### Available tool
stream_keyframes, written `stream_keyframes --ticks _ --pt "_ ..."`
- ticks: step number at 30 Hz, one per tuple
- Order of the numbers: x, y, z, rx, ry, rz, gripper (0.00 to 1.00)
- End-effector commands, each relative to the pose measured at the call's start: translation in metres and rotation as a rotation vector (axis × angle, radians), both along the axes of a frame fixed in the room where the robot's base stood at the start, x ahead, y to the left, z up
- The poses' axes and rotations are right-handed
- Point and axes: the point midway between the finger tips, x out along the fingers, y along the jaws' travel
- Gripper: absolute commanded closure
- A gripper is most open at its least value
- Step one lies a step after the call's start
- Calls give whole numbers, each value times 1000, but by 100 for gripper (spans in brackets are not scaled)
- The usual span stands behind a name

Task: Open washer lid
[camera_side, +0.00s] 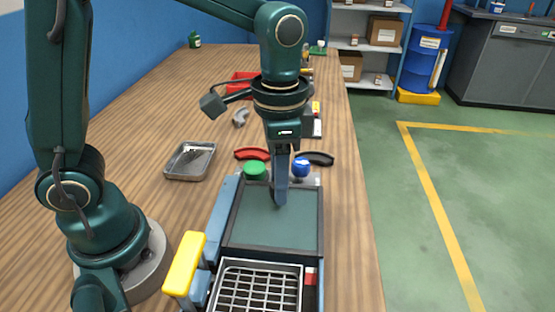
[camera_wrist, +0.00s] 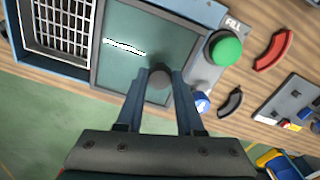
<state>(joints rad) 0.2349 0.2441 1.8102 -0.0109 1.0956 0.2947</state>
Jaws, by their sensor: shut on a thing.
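The washer (camera_side: 223,222) is a blue box near the table's right edge. Its lid (camera_side: 252,222) is a flat dark green panel in a dark frame, lying level over the washer's far part; it also shows in the wrist view (camera_wrist: 115,70). A small round grey knob (camera_wrist: 160,77) stands on the lid. My gripper (camera_wrist: 160,76) points down at the lid, with its two fingers closed on either side of the knob. In the side view my gripper (camera_side: 280,200) hides the knob. A wire basket (camera_side: 257,285) sits in the washer's near part.
A yellow handle (camera_side: 184,264) rises at the washer's near left. A green button (camera_side: 255,168), a blue knob (camera_side: 300,166), a red curved part (camera_side: 252,153) and a black curved part (camera_side: 317,159) lie beyond the lid. A metal tray (camera_side: 190,160) is left.

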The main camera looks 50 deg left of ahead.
Motion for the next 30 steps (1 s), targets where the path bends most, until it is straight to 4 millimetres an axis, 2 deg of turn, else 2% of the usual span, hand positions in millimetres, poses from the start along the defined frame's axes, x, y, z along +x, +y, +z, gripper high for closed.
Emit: stream_keyframes --ticks 1,5,6,8,9,19,30 --pt "5 3 1 9 -21 1 100" --pt "6 4 1 11 -23 2 100" --pt "6 4 1 10 -24 2 60" --pt "6 4 1 10 -23 2 37" --pt "5 4 1 9 -22 2 34" --pt "4 3 3 7 -16 1 34" --pt "5 3 46 7 -19 2 34"
